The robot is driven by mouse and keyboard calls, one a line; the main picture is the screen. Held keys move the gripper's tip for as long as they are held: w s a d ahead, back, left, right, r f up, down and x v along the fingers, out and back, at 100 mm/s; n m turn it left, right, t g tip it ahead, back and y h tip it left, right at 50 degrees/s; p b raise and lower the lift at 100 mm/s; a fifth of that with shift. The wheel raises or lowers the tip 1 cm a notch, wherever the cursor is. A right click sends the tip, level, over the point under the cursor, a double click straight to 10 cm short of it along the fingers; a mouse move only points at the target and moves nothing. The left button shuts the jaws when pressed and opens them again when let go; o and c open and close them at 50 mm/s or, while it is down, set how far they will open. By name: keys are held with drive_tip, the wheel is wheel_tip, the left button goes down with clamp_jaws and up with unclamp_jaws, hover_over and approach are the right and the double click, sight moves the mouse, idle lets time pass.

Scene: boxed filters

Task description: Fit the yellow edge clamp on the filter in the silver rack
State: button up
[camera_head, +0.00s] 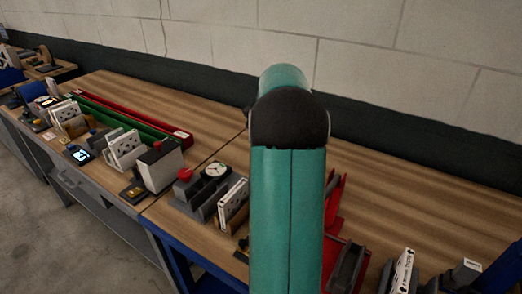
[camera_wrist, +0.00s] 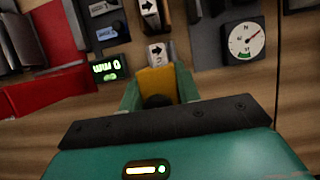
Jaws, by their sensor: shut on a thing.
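My gripper (camera_wrist: 158,92) is in the lower middle of the wrist view. Its teal fingers are shut on the yellow edge clamp (camera_wrist: 155,78). A white piece with a black arrow and a figure 2 (camera_wrist: 159,52) lies just beyond the clamp; I cannot tell whether they touch. Another white arrow-marked piece (camera_wrist: 150,12) is farther up. I cannot tell which holder is the silver rack. In the head view my teal arm hides the gripper and clamp. A white boxed filter (camera_head: 233,200) stands upright left of the arm.
A dial gauge (camera_wrist: 245,42) is at the right of the wrist view. A lit green display (camera_wrist: 108,68) and red tray (camera_wrist: 45,92) are on the left. In the head view, several fixtures line the bench's front edge, with bare wood (camera_head: 440,195) behind at right.

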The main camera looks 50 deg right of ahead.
drive_tip(key=shift+f, duration=2.9)
drive_tip(key=o, duration=1.2)
drive_tip(key=shift+c, duration=0.2)
drive_tip(key=v, duration=1.3)
drive_tip(key=shift+r, duration=0.4)
wheel_tip(320, 180, up, 7)
